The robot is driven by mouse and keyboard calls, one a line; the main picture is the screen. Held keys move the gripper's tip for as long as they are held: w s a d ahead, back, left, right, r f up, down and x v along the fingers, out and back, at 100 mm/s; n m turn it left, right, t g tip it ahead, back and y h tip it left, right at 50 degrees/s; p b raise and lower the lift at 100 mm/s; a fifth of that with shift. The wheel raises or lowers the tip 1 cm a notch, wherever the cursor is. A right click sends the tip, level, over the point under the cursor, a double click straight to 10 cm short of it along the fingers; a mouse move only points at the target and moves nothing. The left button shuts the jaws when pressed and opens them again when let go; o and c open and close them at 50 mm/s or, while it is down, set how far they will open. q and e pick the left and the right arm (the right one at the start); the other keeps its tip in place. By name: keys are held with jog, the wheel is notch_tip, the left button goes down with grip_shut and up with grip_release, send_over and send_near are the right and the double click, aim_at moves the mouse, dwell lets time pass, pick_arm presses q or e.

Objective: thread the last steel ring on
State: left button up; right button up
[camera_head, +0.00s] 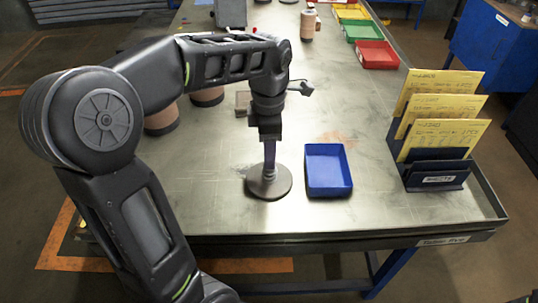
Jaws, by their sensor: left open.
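My left gripper (269,158) points straight down over a round grey-brown base (281,190) on the table. It is open, and its fingers show as a narrow dark upright shape above the middle of that base. Whether a post stands between the fingers is hard to tell, as arm and gripper cover that spot. I cannot make out a steel ring on the base or at the fingers. A shallow blue tray (327,170) sits just right of the base and looks empty. My right gripper is not in view.
Brown cylinders (162,122) stand partly behind my left arm, with another (308,25) farther back. Red (376,55), green and yellow trays line the back right. A dark rack with yellow cards (437,178) stands at the right edge.

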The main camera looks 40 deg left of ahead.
pick_arm(q)
notch_tip(320, 180, up, 5)
jog(key=shift+f, duration=0.1)
dwell(0.3)
notch_tip(320, 180, up, 5)
jog(key=p, duration=0.4)
jog(key=shift+r, duration=0.2)
jog(key=shift+f, duration=0.15)
dwell(0.5)
